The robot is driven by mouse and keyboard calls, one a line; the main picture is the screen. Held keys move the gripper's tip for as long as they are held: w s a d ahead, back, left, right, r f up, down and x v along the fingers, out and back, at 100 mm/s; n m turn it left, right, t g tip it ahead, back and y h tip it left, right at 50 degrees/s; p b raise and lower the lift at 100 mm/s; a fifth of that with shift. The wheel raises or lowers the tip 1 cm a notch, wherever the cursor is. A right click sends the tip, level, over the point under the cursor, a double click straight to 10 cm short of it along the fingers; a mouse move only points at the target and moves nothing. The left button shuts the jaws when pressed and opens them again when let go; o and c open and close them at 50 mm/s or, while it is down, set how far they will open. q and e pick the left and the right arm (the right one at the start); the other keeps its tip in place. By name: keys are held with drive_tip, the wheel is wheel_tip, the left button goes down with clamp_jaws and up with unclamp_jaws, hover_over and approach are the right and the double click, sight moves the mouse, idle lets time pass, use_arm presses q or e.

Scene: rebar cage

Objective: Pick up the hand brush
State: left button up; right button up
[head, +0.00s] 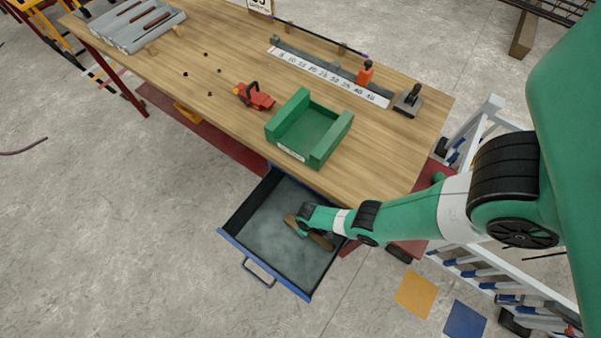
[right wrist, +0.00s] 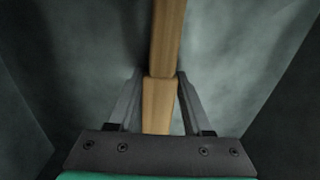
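The hand brush (head: 322,242) lies in the open drawer under the bench, partly hidden by my right gripper and wrist. Its light wooden length (right wrist: 162,105) runs up the middle of the right wrist view, with a small step where two wooden parts meet. My right gripper (head: 297,224) is low inside the drawer. In the right wrist view its two fingers (right wrist: 159,75) stand on either side of the wood, very close to it. Whether they press on it cannot be told. The bristles are hidden. My left gripper is not in view.
The drawer (head: 262,232) has dark walls and a blue front with a handle. On the wooden bench (head: 225,60) stand a green tray (head: 290,152), a red tool (head: 255,97), a ruled strip (head: 325,75) and a grey tray (head: 132,26). A white ladder (head: 480,125) stands at right.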

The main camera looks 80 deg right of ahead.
clamp_jaws()
drive_tip(key=shift+r, duration=0.1)
wheel_tip(320, 180, up, 18)
drive_tip(key=p, duration=1.6)
drive_tip(key=shift+p, duration=0.4)
